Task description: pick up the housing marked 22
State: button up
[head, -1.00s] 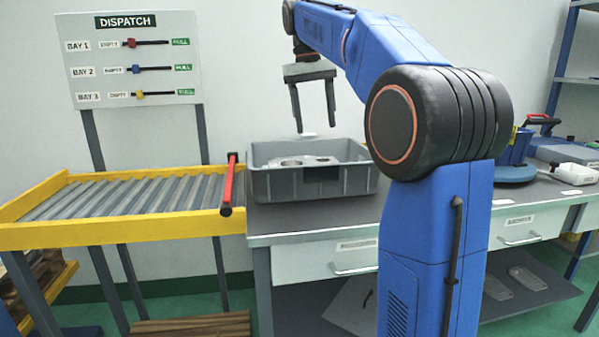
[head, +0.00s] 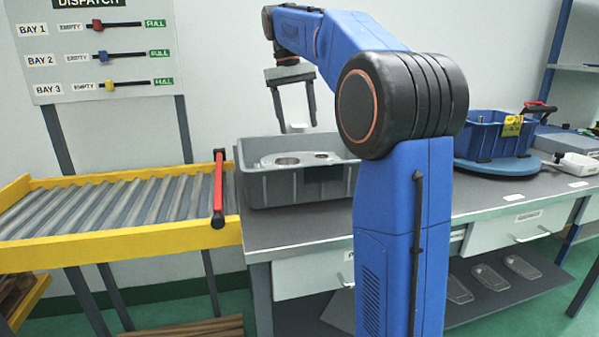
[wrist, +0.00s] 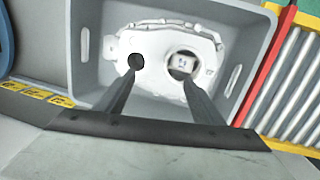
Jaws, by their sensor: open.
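A pale metal housing (head: 300,163) lies in a grey tray on the bench. In the wrist view the housing (wrist: 153,50) shows a small dark hole at left and a larger round opening at right. A small white tag (wrist: 182,63) shows at the larger opening; its marking is too blurred to read surely. In the head view a white piece (head: 298,128) shows between the fingertips. My gripper (head: 298,129) is open above the tray, its fingers pointing down. In the wrist view my gripper (wrist: 160,73) has its fingertips over the housing, near the two openings.
The grey tray (head: 290,190) has raised walls around the housing. A roller conveyor (head: 110,205) with yellow rails and a red bar (head: 218,188) adjoins it at left. A blue crate (head: 495,137) on a round blue base stands at right. A dispatch board (head: 98,50) stands behind.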

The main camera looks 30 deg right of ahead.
send_over(306, 158)
jog(key=a, duration=0.1)
jog(key=f, duration=0.6)
jog(key=shift+w+a+f, duration=0.1)
jog(key=shift+w+f, duration=0.05)
jog(key=shift+w, duration=0.2)
jog(key=shift+s+d+f, duration=0.15)
jog(key=shift+d+f, duration=0.05)
jog(key=shift+f, duration=0.65)
jog(key=shift+s+d+f, duration=0.1)
jog(key=shift+d+f, duration=0.1)
jog(key=shift+f, duration=0.65)
jog(key=shift+s+d+f, duration=0.15)
jog(key=shift+d+f, duration=0.05)
jog(key=shift+f, duration=0.65)
jog(key=shift+r, duration=0.1)
grip_shut()
